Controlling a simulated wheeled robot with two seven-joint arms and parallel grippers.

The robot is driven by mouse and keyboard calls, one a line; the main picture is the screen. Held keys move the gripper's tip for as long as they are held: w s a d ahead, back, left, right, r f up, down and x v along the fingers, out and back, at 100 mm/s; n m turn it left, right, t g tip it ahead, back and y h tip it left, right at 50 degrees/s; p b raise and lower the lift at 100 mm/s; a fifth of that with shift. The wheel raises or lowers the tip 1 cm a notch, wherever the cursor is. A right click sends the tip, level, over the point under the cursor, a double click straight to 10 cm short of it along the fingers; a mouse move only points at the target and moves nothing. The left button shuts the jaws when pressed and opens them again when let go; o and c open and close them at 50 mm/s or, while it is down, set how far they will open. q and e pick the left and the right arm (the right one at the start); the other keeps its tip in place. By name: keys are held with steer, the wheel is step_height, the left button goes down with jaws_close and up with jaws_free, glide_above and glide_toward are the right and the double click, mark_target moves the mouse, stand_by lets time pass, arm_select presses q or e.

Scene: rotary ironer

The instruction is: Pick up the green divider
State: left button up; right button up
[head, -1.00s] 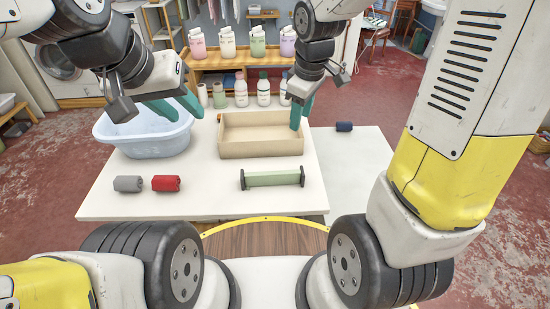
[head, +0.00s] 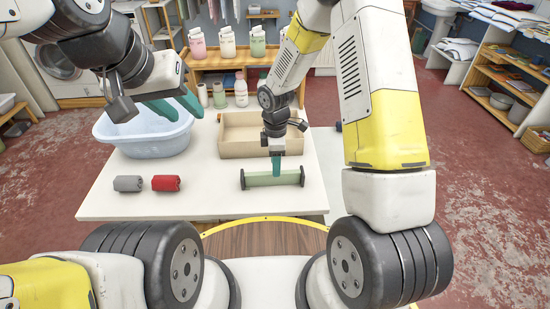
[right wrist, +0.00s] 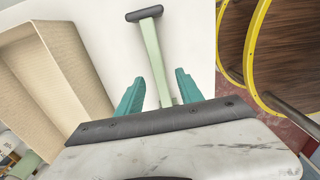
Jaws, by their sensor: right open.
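The green divider (head: 262,181), a pale green bar with dark end pieces, lies on the white table in front of the beige box. It also shows in the right wrist view (right wrist: 156,60), running between the teal fingers. My right gripper (head: 276,172) points down over the divider's middle in the head view. In the right wrist view its fingers (right wrist: 158,92) are apart, one on each side of the bar, with gaps visible. The near end of the divider is hidden behind the gripper body there. My left gripper (head: 178,107) is open and empty beside the blue basin.
The beige open box (head: 235,150) stands behind the divider. A light blue basin (head: 140,145) is at the table's left. A grey roll (head: 128,183) and a red roll (head: 166,183) lie at the front left. White table surface (head: 215,195) is clear between rolls and divider.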

steer(key=f, duration=0.6)
steer(key=shift+w+d+f, duration=0.1)
steer(key=shift+d+f, duration=0.15)
steer(key=shift+f, duration=0.05)
jaws_close()
